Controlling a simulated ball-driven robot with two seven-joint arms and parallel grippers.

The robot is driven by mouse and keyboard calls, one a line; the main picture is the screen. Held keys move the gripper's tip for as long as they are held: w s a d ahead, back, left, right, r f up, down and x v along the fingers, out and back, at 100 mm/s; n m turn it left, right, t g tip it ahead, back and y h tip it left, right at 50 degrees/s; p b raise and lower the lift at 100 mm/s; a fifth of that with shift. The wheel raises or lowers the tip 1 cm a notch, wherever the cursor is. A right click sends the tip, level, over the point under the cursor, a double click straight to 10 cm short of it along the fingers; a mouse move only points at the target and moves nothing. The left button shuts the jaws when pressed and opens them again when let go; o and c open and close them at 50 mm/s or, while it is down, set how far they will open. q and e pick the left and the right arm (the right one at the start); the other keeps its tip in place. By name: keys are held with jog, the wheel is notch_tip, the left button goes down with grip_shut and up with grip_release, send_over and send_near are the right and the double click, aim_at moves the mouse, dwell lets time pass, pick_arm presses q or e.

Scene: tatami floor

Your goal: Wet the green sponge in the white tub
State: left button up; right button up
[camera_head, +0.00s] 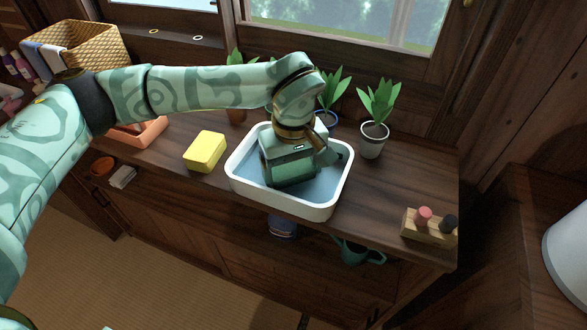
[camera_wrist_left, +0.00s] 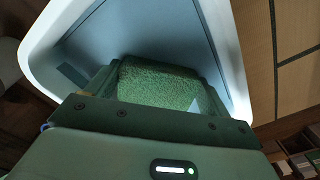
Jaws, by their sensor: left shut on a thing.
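The white tub (camera_head: 332,209) stands on the wooden counter and holds blue-grey water; its white rim also shows in the left wrist view (camera_wrist_left: 236,60). My left gripper (camera_head: 290,178) reaches down inside the tub. In the left wrist view it is shut on the green sponge (camera_wrist_left: 158,84), which sits between its two fingers. The sponge is mostly hidden by the gripper in the head view. I cannot tell how deep the sponge sits in the water. My right gripper is not in view.
A yellow sponge (camera_head: 205,151) lies on the counter left of the tub. A potted plant (camera_head: 374,138) stands to the right, with more plants behind the tub. A wooden holder with pegs (camera_head: 429,227) is at the right end. A wicker basket (camera_head: 78,46) stands far left.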

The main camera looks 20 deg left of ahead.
aim_at(295, 172)
pick_arm(q)
jog(key=shift+r+p, duration=2.5)
jog(key=shift+r, duration=1)
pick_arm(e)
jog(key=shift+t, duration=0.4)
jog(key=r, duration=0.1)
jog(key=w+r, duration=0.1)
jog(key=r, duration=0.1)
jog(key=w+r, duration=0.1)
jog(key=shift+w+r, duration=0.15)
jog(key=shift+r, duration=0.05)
pick_arm(q)
jog(key=shift+s+d+m, duration=0.1)
jog(key=shift+d+m, duration=0.05)
jog(key=shift+m, duration=0.25)
jog(key=s+a+r+m+p, duration=0.3)
jog(key=s, duration=0.5)
jog(key=s+a+r+m+p, duration=0.3)
jog(key=s+r+m, duration=0.1)
jog(key=s, duration=0.3)
jog(key=shift+s+a+r+p, duration=0.3)
jog(key=shift+s+a+p, duration=0.05)
jog(key=shift+s, duration=0.05)
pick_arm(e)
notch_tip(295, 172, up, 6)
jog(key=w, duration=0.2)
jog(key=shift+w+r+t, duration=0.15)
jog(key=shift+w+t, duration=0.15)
